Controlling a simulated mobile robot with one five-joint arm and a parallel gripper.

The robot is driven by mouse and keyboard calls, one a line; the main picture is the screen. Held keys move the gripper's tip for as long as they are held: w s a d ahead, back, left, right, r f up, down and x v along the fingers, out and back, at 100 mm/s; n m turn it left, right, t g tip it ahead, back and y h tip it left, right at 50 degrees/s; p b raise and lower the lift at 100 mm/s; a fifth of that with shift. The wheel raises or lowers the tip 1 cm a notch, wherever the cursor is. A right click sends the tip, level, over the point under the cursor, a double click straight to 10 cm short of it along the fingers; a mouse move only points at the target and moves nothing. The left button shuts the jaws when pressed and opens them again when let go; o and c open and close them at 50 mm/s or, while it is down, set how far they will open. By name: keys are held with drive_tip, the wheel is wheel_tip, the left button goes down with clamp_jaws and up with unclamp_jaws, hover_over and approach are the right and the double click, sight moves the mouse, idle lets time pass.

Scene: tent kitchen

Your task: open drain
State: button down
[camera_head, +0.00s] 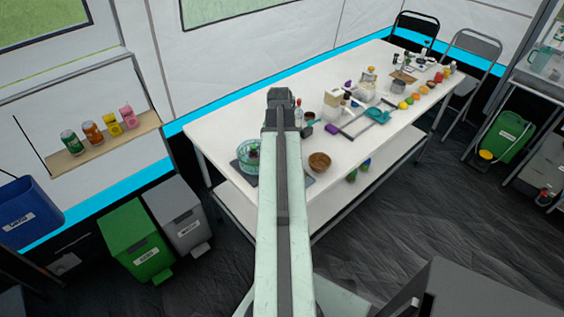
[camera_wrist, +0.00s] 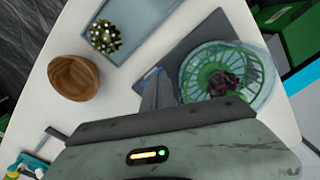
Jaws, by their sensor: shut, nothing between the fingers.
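I see no part that I can clearly identify as a drain. A clear bowl with a green slotted basket (camera_head: 246,158) stands at the near left corner of the white table. It also shows in the wrist view (camera_wrist: 263,85), with a dark purple, lumpy thing (camera_wrist: 222,83) inside. My gripper (camera_wrist: 154,76) is shut and empty, over the table and just left of this bowl in the wrist view. In the head view my own arm hides the fingers and part of the table.
A wooden bowl (camera_head: 319,161) and a grey-blue tray (camera_wrist: 145,12) holding a spiky thing are close by. A dark mat (camera_wrist: 200,40) lies partly under the clear bowl. Bottles and fruit crowd the table's far half. Green (camera_head: 135,240) and grey (camera_head: 178,213) bins stand left.

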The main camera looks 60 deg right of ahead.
drive_tip(key=shift+f+b, duration=0.6)
drive_tip(key=shift+f, duration=0.05)
drive_tip(key=shift+r, duration=0.1)
wheel_tip(320, 180, up, 7)
drive_tip(key=p, duration=0.7)
idle(0.5)
